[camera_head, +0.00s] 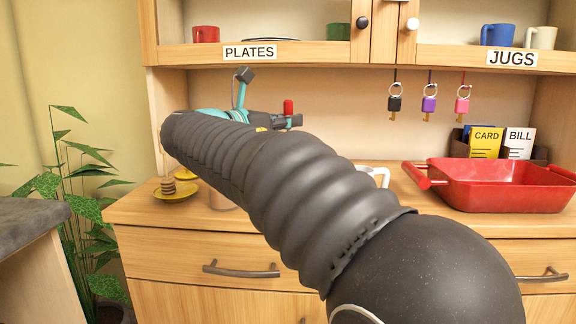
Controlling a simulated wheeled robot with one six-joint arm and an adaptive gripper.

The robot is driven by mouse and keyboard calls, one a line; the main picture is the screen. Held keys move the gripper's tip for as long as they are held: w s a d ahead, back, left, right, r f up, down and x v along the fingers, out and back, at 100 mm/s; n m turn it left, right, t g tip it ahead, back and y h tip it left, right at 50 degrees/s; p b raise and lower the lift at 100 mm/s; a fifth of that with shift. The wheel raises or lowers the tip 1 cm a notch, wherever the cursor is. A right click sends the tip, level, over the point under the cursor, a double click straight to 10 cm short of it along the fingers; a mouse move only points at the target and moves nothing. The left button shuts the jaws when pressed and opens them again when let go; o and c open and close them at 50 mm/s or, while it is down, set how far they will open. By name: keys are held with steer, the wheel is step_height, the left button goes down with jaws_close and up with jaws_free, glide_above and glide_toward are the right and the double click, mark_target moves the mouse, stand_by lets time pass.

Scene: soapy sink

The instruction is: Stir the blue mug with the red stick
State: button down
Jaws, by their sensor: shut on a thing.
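My gripper (290,121) is at the far end of my arm, above the counter and left of the picture's middle. It is small in view, and its fingers are largely hidden. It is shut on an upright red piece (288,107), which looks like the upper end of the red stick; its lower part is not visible. A blue mug (497,35) stands on the upper right shelf above the JUGS label, well to the right of and above my gripper.
My arm hides much of the counter. A white handled item (379,174) and a brownish vessel (219,198) are partly behind it. A red tray (498,198) sits at right. A yellow plate (163,193) lies at left. Keys (429,103) hang behind; a beige mug (541,38) adjoins the blue one.

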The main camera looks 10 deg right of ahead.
steer(key=shift+r, duration=2.25)
steer(key=shift+r, duration=1.75)
